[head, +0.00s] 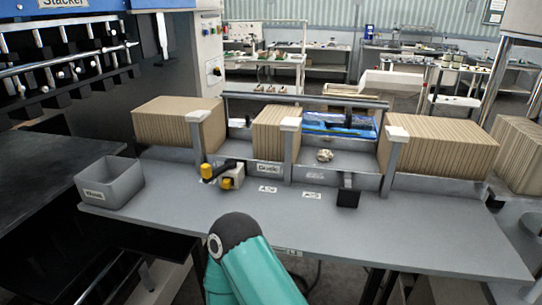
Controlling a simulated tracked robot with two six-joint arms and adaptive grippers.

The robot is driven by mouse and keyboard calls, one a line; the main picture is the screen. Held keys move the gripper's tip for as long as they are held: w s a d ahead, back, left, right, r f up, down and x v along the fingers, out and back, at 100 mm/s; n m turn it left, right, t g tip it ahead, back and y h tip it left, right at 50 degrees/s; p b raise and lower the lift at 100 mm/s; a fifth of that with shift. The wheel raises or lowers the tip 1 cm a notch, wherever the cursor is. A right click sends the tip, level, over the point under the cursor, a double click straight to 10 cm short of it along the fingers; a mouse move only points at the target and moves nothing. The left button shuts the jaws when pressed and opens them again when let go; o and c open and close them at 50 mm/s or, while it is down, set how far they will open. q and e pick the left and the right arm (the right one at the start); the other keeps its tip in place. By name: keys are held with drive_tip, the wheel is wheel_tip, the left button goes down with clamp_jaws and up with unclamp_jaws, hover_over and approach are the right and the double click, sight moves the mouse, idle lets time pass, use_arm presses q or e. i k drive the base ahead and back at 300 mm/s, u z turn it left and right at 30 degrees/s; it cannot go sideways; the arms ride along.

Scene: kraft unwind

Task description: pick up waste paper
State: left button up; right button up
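A small crumpled beige wad of waste paper (324,155) lies in an open compartment at the back of the grey table, between two stacks of brown sheets. A grey open bin (110,182) with a label on its front stands at the table's left end; I cannot see its floor. A teal arm link of mine with a dark joint reaches in from the bottom centre. Neither of my grippers shows in the head view.
Brown stacks (275,129) and (438,143) flank the compartment, with upright grey dividers and a rail behind. A blue pack (338,124) lies behind the wad. The table front (400,225) is clear.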

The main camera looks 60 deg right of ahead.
sight(324, 155)
drive_tip(key=u, duration=0.8)
drive_tip(key=i, duration=0.15)
drive_tip(key=z, duration=2.8)
drive_tip(key=k, duration=0.8)
drive_tip(key=z, duration=0.2)
drive_tip(key=i, duration=0.8)
drive_tip(key=u, duration=0.15)
